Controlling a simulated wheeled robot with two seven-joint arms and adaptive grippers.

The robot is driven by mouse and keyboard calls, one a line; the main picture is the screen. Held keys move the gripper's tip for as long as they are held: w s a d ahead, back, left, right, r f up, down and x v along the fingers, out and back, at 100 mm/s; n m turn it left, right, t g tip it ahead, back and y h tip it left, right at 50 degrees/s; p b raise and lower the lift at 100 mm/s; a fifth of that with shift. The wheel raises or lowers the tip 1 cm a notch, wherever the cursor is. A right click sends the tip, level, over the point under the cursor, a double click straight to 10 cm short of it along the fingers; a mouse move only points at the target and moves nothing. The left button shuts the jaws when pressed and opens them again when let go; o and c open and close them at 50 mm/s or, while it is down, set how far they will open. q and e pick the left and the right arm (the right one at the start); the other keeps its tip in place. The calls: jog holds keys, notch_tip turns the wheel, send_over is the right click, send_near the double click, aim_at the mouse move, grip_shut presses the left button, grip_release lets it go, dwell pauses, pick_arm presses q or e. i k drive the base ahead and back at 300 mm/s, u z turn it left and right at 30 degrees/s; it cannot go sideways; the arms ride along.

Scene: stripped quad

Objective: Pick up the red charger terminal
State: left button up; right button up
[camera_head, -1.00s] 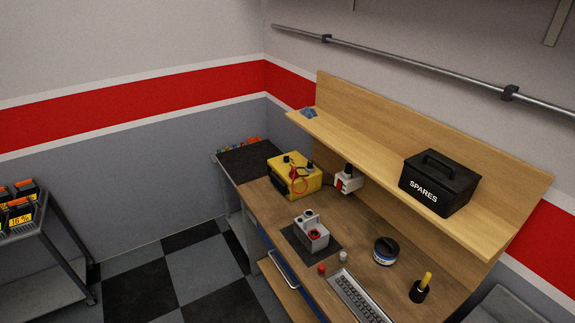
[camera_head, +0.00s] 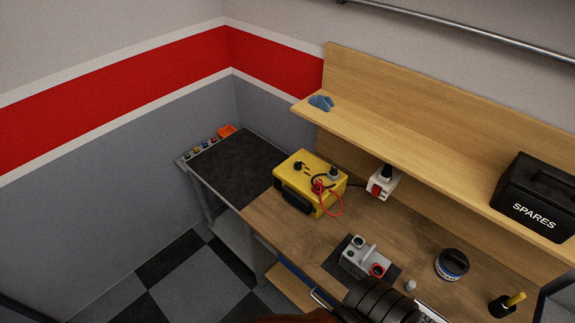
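The yellow charger box (camera_head: 300,170) stands on the wooden bench near its far left end. The red terminal (camera_head: 318,186) is on the box's right part, with a red cable (camera_head: 339,209) looping from it down to the bench. A dark cable also runs over the box top. Neither gripper's fingers show. A black ribbed part, seemingly of my own arm, comes in at the bottom and hides part of the bench front.
A grey device with a red ring (camera_head: 366,258) sits on a dark mat in front of the charger. A white-and-red socket unit (camera_head: 382,183), a round black-lidded tin (camera_head: 452,264) and a black SPARES box (camera_head: 536,196) are to the right. The shelf (camera_head: 410,160) overhangs the bench.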

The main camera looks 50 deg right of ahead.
aim_at(318, 182)
jog(key=i, duration=3)
jog(key=z, duration=5.1)
jog(key=i, duration=0.35)
